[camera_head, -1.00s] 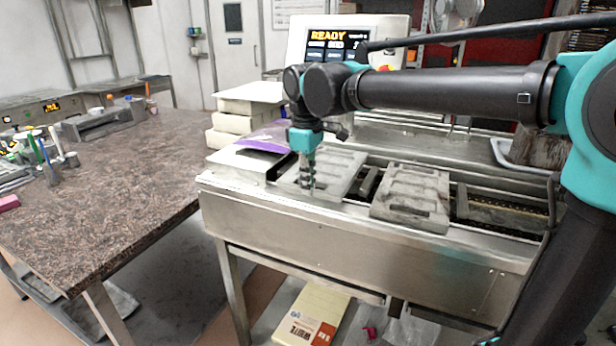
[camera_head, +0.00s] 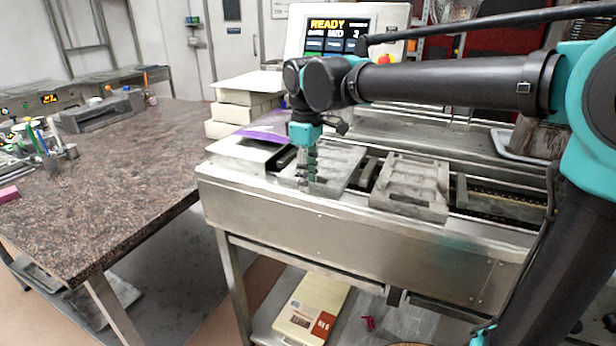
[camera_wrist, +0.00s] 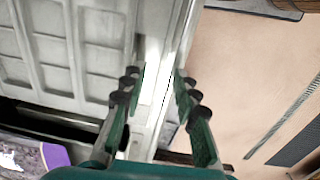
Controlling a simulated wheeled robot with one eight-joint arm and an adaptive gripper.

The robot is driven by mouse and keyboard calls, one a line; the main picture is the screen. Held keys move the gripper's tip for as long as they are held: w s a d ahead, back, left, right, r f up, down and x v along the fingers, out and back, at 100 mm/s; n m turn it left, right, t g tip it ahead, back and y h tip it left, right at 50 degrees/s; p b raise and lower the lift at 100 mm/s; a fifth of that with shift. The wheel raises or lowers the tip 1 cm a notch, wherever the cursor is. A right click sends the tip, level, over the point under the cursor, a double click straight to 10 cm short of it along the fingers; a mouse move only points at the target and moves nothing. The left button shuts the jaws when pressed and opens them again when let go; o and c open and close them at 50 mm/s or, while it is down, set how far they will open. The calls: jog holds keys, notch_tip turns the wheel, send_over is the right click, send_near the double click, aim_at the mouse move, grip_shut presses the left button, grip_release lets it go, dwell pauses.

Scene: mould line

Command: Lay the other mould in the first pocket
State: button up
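A grey mould (camera_head: 335,162) with rows of shallow recesses lies on the left part of the metal line. A second, similar grey mould (camera_head: 425,172) lies to its right, across a dark gap. My gripper (camera_head: 307,182) points down at the front left edge of the left mould. In the wrist view my gripper (camera_wrist: 160,72) has its fingers apart, with a bright metal strip showing between them. The left mould (camera_wrist: 85,50) fills the upper left there. Whether the fingertips touch the mould is hard to tell.
The line's steel front wall (camera_head: 350,225) runs below the moulds. A purple packet (camera_head: 265,135) and stacked white blocks (camera_head: 240,97) stand at the left end. A dark stone-topped table (camera_head: 120,185) stands to the left, and a screen (camera_head: 338,35) behind.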

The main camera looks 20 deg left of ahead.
notch_tip(320, 180, up, 12)
jog(key=shift+s, duration=0.3)
jog(key=shift+s, duration=0.1)
dwell(0.8)
